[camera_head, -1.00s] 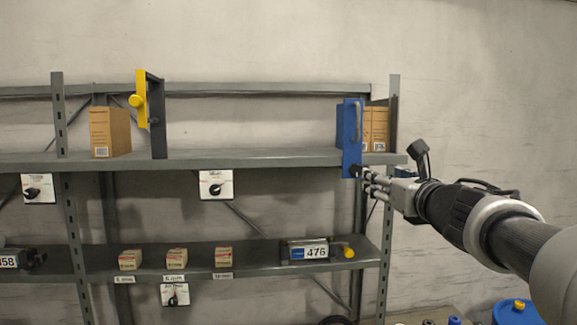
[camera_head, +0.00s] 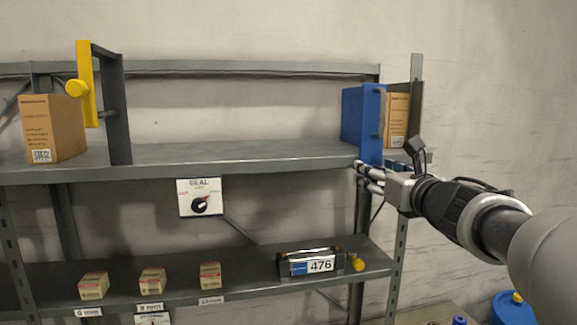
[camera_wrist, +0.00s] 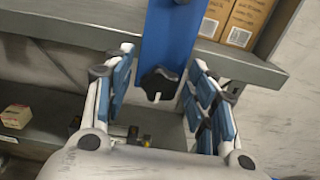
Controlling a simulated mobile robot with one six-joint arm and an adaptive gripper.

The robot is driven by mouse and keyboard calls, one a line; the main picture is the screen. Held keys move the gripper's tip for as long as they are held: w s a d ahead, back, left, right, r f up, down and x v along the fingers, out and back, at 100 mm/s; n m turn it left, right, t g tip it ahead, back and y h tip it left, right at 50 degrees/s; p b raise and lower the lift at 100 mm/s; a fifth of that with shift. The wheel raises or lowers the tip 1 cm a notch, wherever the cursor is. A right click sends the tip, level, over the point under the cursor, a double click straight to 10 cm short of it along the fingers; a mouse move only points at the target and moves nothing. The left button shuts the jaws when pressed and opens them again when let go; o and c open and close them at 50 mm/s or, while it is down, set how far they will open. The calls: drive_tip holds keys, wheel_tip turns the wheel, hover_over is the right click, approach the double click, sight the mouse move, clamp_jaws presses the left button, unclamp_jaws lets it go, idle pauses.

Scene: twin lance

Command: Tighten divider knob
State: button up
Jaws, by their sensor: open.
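A blue divider (camera_head: 372,125) stands on the upper shelf at the right, and it also shows in the wrist view (camera_wrist: 172,35). Its black star-shaped knob (camera_wrist: 158,83) sits at its lower end, in front of the shelf edge. In the wrist view the knob lies between my gripper's (camera_wrist: 159,60) spread fingers, with space on both sides. In the head view my gripper (camera_head: 363,173) is at the divider's foot and the knob is hidden.
Cardboard boxes (camera_head: 396,120) stand just right of the blue divider, and another box (camera_head: 52,128) is at the left. The upper shelf (camera_head: 240,157) is clear between the dividers. Small boxes (camera_head: 152,281) and a device marked 476 (camera_head: 310,263) sit on the lower shelf (camera_head: 240,285).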

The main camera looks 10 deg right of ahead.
drive_tip(key=shift+s, duration=0.15)
drive_tip(key=shift+c, duration=0.4)
drive_tip(key=c, duration=1)
